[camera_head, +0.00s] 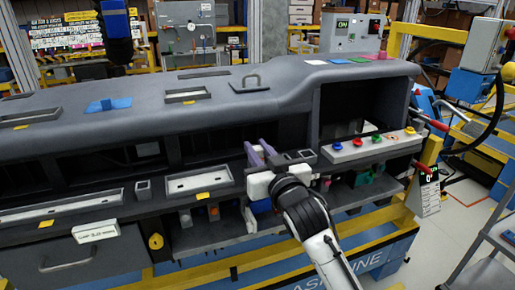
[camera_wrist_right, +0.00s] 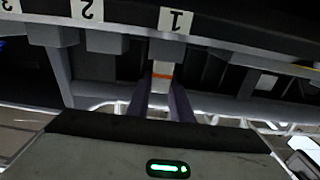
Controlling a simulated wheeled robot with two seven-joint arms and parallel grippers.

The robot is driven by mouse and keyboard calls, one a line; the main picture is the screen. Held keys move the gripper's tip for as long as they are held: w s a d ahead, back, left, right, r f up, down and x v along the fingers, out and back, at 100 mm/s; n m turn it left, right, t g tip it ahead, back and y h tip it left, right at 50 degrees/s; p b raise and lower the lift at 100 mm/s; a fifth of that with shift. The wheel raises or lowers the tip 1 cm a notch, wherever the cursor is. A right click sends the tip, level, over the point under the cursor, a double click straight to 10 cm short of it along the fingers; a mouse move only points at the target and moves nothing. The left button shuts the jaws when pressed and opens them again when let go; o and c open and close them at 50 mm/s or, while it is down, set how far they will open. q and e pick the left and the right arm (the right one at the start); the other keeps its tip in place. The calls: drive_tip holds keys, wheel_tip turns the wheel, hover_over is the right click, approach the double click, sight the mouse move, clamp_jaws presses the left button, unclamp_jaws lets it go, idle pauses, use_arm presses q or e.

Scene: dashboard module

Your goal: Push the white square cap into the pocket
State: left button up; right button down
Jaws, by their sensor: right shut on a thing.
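My right gripper (camera_head: 262,150) reaches up to the front of the dashboard, beside a small dark square socket (camera_head: 299,155). In the right wrist view its two purple fingers (camera_wrist_right: 161,105) are shut on a white piece with an orange band (camera_wrist_right: 161,79). The piece's upper end is at the underside of a grey block below the label 1 (camera_wrist_right: 174,21); I cannot tell whether it is inside. I cannot tell whether this piece is the white square cap. A flat white square (camera_head: 315,62) lies on the dashboard's top right. My left gripper is not in view.
The grey dashboard (camera_head: 225,120) spans the scene. A white panel with coloured knobs (camera_head: 371,146) is right of my gripper. Green (camera_head: 336,61) and blue (camera_head: 358,59) squares lie beside the white one.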

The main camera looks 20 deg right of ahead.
drive_tip(key=shift+f+b, duration=0.35)
drive_tip(key=shift+f, duration=0.55)
drive_tip(key=c, duration=1.5)
unclamp_jaws()
drive_tip(key=s+b, duration=0.1)
drive_tip(key=s, duration=0.9)
drive_tip(key=shift+s+d, duration=0.15)
drive_tip(key=shift+s, duration=0.05)
drive_tip(key=s+a+f+n+g+y, duration=0.1)
drive_tip(key=s+f+g, duration=0.2)
drive_tip(key=s+f, duration=0.8)
drive_tip(key=s+a+f+g+y, duration=0.1)
drive_tip(key=s+f+g, duration=0.25)
drive_tip(key=f, duration=1.65)
drive_tip(key=s+f+g, duration=0.1)
drive_tip(key=s+f, duration=0.2)
drive_tip(key=s+f+g, duration=0.1)
drive_tip(key=s+f, duration=0.2)
drive_tip(key=s, duration=0.1)
drive_tip(key=s+f+g, duration=0.1)
drive_tip(key=s+f, duration=0.2)
drive_tip(key=shift+s+a+n, duration=0.1)
drive_tip(key=shift+s+n, duration=0.2)
drive_tip(key=shift+s, duration=0.05)
